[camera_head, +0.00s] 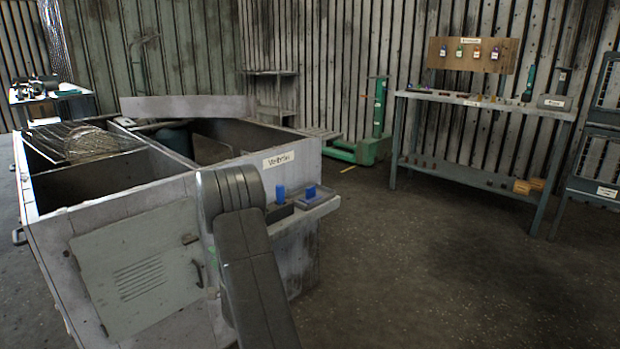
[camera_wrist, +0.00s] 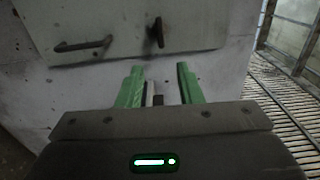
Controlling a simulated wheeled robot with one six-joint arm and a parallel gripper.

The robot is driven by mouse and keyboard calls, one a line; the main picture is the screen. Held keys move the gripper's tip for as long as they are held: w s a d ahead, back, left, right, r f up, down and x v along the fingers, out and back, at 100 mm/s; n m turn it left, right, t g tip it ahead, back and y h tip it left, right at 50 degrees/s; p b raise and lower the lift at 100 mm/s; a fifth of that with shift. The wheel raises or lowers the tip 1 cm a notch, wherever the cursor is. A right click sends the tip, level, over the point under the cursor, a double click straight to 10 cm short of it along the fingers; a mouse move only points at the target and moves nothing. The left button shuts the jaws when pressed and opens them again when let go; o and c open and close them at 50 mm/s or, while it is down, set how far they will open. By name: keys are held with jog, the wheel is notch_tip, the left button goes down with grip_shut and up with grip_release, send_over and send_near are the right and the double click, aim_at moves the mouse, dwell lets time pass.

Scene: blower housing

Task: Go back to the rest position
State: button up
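My gripper (camera_wrist: 160,78) shows in the wrist view with its two green fingers apart. No held object can be made out between them, though small pale and dark parts show low in the gap. Beyond the fingertips is a pale grey panel with a dark handle (camera_wrist: 84,45) and a dark latch (camera_wrist: 156,32). In the head view my dark arm rises in front of the grey blower housing (camera_head: 120,205); my gripper is hidden there.
The housing has an open top with a wire grille (camera_head: 85,143) and a side shelf holding a blue block (camera_head: 281,194). A workbench (camera_head: 480,100) stands at the back right, near a green pallet jack (camera_head: 378,120). The floor at right (camera_head: 430,270) is clear.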

aim_at(196, 240)
jog(key=b+x, duration=0.2)
jog(key=x, duration=1)
jog(key=shift+w, duration=0.2)
jog(key=shift+s+d, duration=0.4)
jog(key=shift+d, duration=0.1)
jog(key=p+v, duration=0.3)
jog(key=v, duration=1)
jog(key=w+a+b, duration=0.1)
jog(key=w+a, duration=0.2)
jog(key=w+a+n+b, duration=0.1)
jog(key=w+a, duration=0.2)
jog(key=a, duration=0.1)
jog(key=w+a+n+b, duration=0.1)
jog(key=w+a, duration=0.2)
jog(key=a, duration=0.1)
jog(key=shift+r+b, duration=0.15)
jog(key=shift+b, duration=0.15)
jog(key=shift+r+n+b, duration=0.15)
jog(key=shift+n+b, duration=0.1)
jog(key=shift+n, duration=1.05)
jog(key=shift+r+n+b, duration=0.15)
jog(key=shift+n+b, duration=0.05)
jog(key=shift+n, duration=1.1)
